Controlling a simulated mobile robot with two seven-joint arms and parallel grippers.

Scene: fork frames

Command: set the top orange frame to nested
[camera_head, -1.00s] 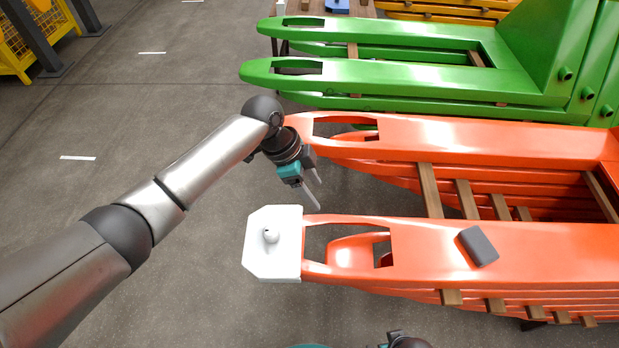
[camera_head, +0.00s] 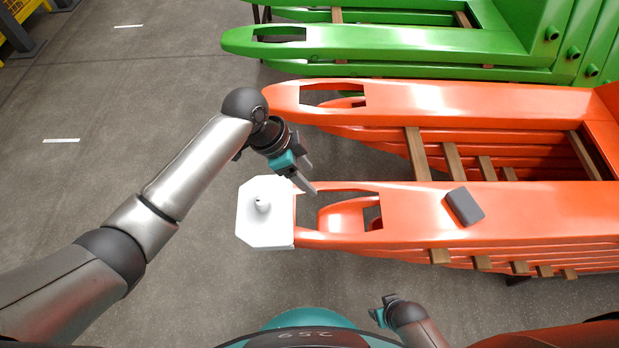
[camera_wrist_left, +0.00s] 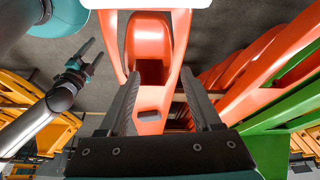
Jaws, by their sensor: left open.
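The top orange frame (camera_head: 420,205) lies on a stack of similar orange frames, its two long tines pointing left. A white plate with a small knob (camera_head: 262,215) sits at the tip of the near tine; its edge shows in the left wrist view (camera_wrist_left: 140,3). My left gripper (camera_head: 306,184) is open and empty, just above the near tine's tip beside the plate. In the left wrist view its fingers (camera_wrist_left: 165,100) stand apart with the orange tine (camera_wrist_left: 148,45) beyond them. My right gripper (camera_head: 385,305) is low in front of the stack; its fingers look apart in the left wrist view (camera_wrist_left: 92,55).
A dark grey block (camera_head: 464,206) lies on the near tine. Wooden slats (camera_head: 418,155) separate the stacked frames. Green frames (camera_head: 390,45) stand behind, and yellow ones (camera_wrist_left: 20,110) show in the left wrist view. Grey floor at left is clear.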

